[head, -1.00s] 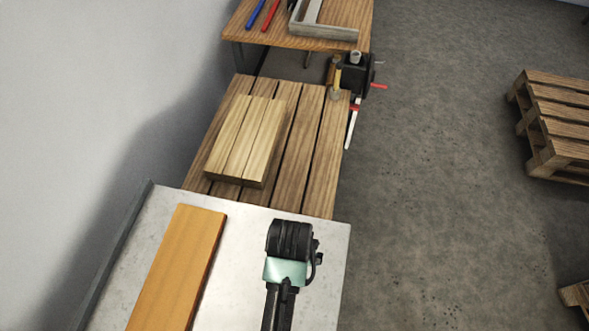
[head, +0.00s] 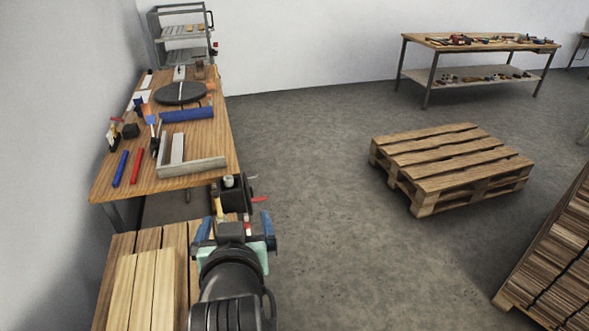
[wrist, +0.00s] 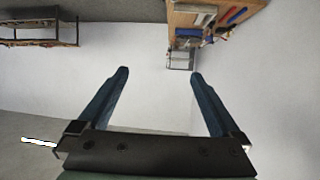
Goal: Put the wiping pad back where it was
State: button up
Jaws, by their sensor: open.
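My gripper (head: 236,224) is raised over the near slatted bench (head: 187,240) in the head view, pointing away from the camera. In the wrist view its two blue fingers (wrist: 160,72) are spread wide with nothing between them. I cannot pick out the wiping pad for certain in either view. The farther wooden workbench (head: 195,98) holds a blue roll (head: 187,114), a dark round disc (head: 180,93), a pale angled frame (head: 190,167), a small black block (head: 131,130) and blue and red sticks (head: 136,166).
Pale boards (head: 143,290) lie stacked on the near bench. A black vise-like tool (head: 234,194) sits at its right edge, close to my gripper. Open floor (head: 310,190) lies to the right, before a pallet (head: 450,168).

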jog(key=d+r+t, duration=0.2)
jog(key=r+t, duration=0.1)
jog(key=r, duration=0.6)
jog(key=d+r+t, duration=0.2)
jog(key=r+t, duration=0.1)
jog(key=r, duration=0.7)
jog(key=s+d+r+m+t+h, duration=0.1)
jog(key=s+r+t, duration=0.3)
jog(key=r, duration=0.6)
jog(key=s+d+r+t+h, duration=0.1)
jog(key=s+d+r+t, duration=0.3)
jog(key=s+r, duration=0.4)
notch_tip(320, 180, up, 2)
jog(key=shift+s+r+m+h, duration=0.2)
jog(key=shift+s+m+h, duration=0.15)
jog(key=shift+m+h, duration=0.05)
jog(key=shift+d, duration=0.1)
notch_tip(320, 180, down, 5)
jog(key=b, duration=0.5)
jog(key=shift+w+f, duration=0.1)
